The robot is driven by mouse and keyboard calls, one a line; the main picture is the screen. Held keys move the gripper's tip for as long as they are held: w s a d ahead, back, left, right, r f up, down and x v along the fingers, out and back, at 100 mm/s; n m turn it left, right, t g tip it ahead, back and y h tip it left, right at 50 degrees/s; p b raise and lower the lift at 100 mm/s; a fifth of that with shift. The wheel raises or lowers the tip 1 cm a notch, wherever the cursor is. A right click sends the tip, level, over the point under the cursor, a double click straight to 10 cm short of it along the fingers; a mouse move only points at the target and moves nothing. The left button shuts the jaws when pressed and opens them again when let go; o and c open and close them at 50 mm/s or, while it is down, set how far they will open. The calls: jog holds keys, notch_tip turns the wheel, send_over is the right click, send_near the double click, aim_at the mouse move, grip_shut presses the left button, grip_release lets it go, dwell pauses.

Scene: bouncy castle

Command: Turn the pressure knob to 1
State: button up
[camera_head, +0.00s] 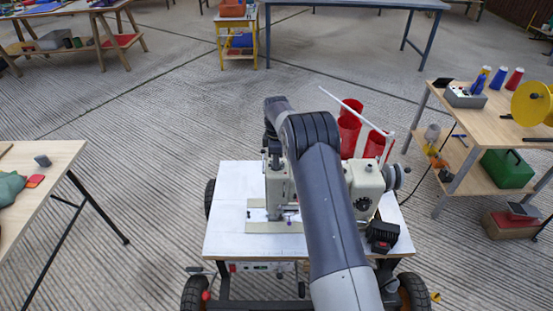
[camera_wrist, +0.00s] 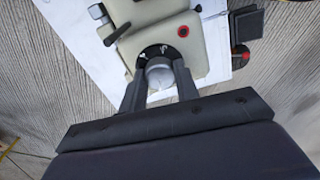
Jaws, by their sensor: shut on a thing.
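A cream sewing machine (camera_head: 365,183) stands on a white table, partly hidden behind my arm in the head view. In the wrist view its body (camera_wrist: 200,50) fills the top middle. The pressure knob (camera_wrist: 158,74) is a round grey knob on a black dial (camera_wrist: 160,52) with white marks. The marks are too small to read, so I cannot tell the setting. My gripper (camera_wrist: 158,82) has one dark finger on each side of the knob and is shut on it.
The wheeled white table (camera_head: 232,222) has bare room at its left. A black lever (camera_wrist: 117,34) and a red button (camera_wrist: 184,31) sit near the knob. Red thread cones (camera_head: 350,115) stand behind the machine; a black box (camera_head: 382,234) is at the right edge.

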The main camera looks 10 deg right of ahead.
jog(key=n, duration=0.4)
jog(key=shift+n, duration=2.9)
jog(key=o, duration=1)
notch_tip(320, 180, up, 11)
jog(key=shift+f, duration=0.1)
